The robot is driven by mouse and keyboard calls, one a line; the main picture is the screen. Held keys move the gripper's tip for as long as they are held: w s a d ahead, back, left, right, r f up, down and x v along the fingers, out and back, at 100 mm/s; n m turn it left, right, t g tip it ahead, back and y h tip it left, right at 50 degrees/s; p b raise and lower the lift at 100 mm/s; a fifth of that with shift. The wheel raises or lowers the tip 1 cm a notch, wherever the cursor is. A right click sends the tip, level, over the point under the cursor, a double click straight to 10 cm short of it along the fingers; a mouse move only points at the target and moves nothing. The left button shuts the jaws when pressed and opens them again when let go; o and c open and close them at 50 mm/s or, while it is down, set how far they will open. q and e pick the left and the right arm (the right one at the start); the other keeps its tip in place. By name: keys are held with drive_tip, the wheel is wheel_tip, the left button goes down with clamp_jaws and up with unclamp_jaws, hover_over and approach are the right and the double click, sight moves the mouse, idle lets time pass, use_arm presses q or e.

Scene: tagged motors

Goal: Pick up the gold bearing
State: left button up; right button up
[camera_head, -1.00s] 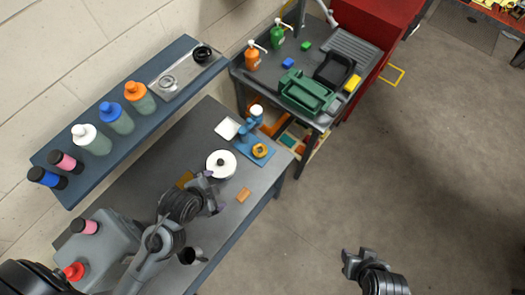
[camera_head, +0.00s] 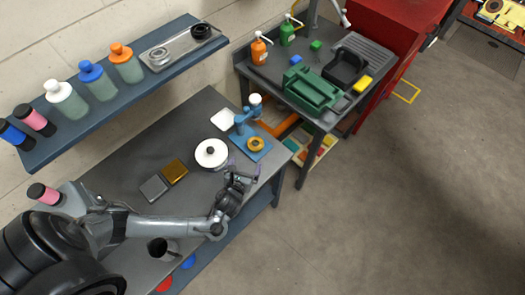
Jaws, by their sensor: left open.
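The gold bearing (camera_head: 256,145) is a small gold ring with a dark centre. It sits on the base of a blue press-like stand (camera_head: 241,127) at the far right end of the grey workbench. My left gripper (camera_head: 245,170) is open, just in front of the stand, with its fingers pointing toward it. It is close to the bearing but apart from it, and nothing shows between its fingers. My right gripper is out of view.
A round white lidded container (camera_head: 211,154) stands just left of my left gripper. A gold block (camera_head: 174,172) and a grey block (camera_head: 153,187) lie further left. A dark cup (camera_head: 161,249) stands near the bench's front. A sink unit (camera_head: 280,86) stands behind right.

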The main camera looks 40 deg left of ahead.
sight(254, 148)
use_arm(q)
drive_tip(key=x, duration=0.2)
drive_tip(key=r+b+x, duration=0.1)
drive_tip(key=x, duration=0.2)
drive_tip(key=shift+w+a+f, duration=0.1)
drive_tip(key=shift+w+a, duration=0.05)
drive_tip(key=shift+w, duration=0.35)
drive_tip(key=shift+b+x, duration=0.35)
drive_tip(key=shift+x, duration=2.65)
drive_tip(key=shift+f, duration=0.15)
